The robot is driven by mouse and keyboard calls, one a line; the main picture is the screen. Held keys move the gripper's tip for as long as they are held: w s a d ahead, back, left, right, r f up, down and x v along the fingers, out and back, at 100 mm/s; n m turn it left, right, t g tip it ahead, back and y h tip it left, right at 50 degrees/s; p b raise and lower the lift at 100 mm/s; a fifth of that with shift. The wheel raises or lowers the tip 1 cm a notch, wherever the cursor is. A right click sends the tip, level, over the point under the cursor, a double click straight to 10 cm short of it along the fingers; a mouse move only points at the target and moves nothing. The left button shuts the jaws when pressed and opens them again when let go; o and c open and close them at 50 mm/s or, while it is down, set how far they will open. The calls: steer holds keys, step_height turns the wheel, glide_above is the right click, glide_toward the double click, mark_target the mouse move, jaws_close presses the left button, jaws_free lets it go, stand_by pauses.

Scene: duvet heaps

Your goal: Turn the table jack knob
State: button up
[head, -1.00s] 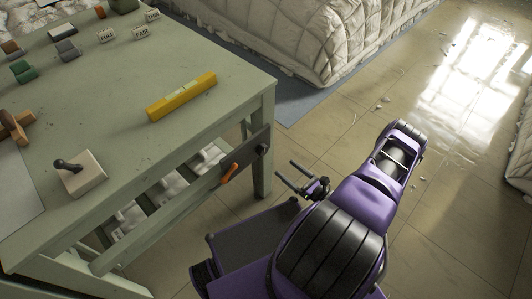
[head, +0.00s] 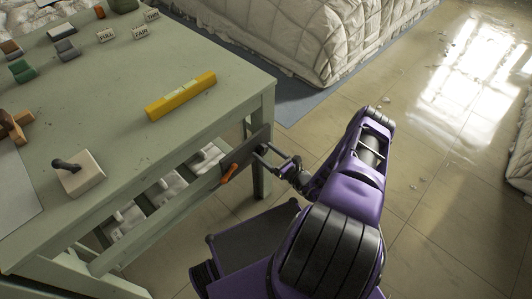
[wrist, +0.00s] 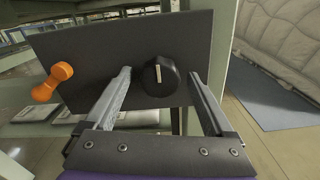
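The table jack knob (wrist: 160,76) is a round black knob with a pale upright mark, on a dark plate (wrist: 95,58) at the table's side. In the wrist view my gripper (wrist: 160,82) is open, with one finger on each side of the knob and a gap on both sides. In the head view my gripper (head: 266,154) is at the right end of the dark plate (head: 245,152), and the knob is hard to make out there. An orange handle (wrist: 52,83) sticks out at the plate's left; it also shows in the head view (head: 229,173).
The green table (head: 110,85) carries a yellow level (head: 180,95), a stamp-like block (head: 78,174) and small labelled blocks (head: 140,32). White packs lie on the shelf beneath. A table leg (head: 262,165) stands close to my gripper. The tiled floor (head: 440,190) at right is open.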

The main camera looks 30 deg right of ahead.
steer(key=c, duration=1.3)
steer(key=shift+n, duration=0.4)
steer(key=n, duration=0.5)
steer(key=shift+s+n, duration=0.1)
steer(key=shift+n, duration=0.2)
steer(key=n, duration=0.5)
steer(key=shift+p, duration=0.3)
steer(key=shift+n, duration=0.3)
steer(key=shift+f, duration=0.1)
steer(key=o, duration=1.4)
